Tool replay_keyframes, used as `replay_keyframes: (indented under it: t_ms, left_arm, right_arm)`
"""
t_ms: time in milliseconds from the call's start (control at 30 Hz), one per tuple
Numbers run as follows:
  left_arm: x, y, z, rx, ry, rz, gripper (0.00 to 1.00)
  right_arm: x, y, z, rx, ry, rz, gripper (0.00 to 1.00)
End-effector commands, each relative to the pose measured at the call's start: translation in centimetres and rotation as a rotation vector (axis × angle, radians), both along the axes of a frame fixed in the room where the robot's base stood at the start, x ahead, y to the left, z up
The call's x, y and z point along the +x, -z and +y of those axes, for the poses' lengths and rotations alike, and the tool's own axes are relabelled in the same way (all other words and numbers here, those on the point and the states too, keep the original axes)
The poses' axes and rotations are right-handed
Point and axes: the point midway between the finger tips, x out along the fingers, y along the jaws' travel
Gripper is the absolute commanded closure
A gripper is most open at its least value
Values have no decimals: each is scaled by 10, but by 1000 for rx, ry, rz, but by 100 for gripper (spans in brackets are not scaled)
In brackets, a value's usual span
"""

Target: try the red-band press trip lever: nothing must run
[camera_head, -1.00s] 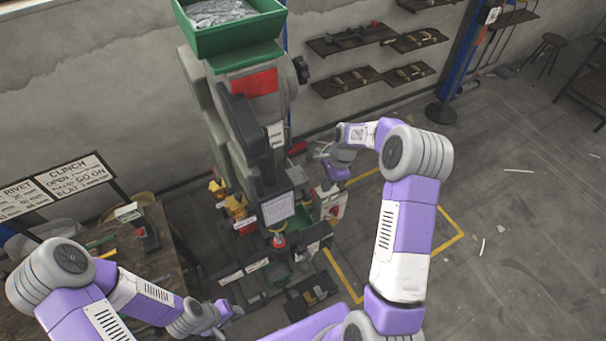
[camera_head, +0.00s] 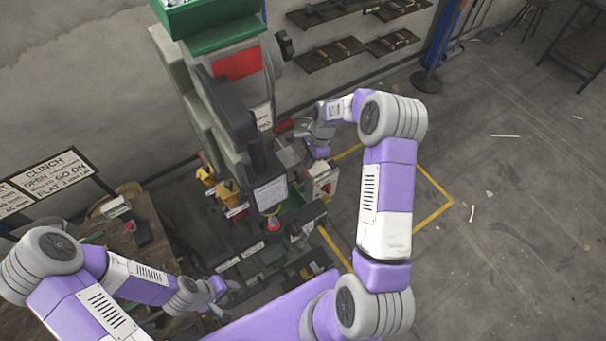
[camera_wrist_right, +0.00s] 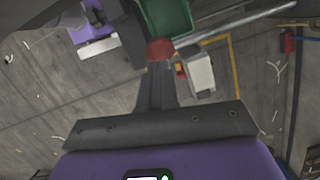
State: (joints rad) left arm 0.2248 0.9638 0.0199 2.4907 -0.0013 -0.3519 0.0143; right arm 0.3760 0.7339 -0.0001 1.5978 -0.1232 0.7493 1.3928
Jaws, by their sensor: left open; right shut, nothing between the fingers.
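The press with the red band (camera_head: 240,64) stands in the middle of the head view under a green hopper. In the right wrist view a bare metal lever (camera_wrist_right: 245,24) ends in a red ball knob (camera_wrist_right: 160,49). My right gripper (camera_wrist_right: 159,68) is shut with nothing between its fingers, and its tips are at the knob; I cannot tell if they touch. In the head view my right gripper (camera_head: 297,138) is beside the press's right side, small and partly hidden by its own wrist. My left gripper (camera_head: 224,291) is open and low, in front of the press, away from the lever.
A white box with a red button (camera_head: 322,182) stands right of the press. Yellow-topped parts (camera_head: 230,194) stand at its left. A workbench with signs (camera_head: 50,180) is at left. Yellow floor lines (camera_head: 433,184) mark the right side, where the floor is mostly clear.

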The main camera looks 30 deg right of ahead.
Motion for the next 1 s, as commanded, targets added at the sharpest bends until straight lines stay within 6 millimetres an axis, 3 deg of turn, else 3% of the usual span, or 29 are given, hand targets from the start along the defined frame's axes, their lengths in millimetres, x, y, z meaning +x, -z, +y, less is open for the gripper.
replay_keyframes:
  t_ms: [200,767,1000]
  left_arm:
    - [0,15,0,0,0,1,57]
    - [0,18,0,0,0,0,57]
    - [0,36,0,0,0,0,57]
  right_arm:
    - [0,25,6,1,0,2,100]
    - [1,32,8,1,-1,2,100]
    - [0,55,8,1,-2,3,100]
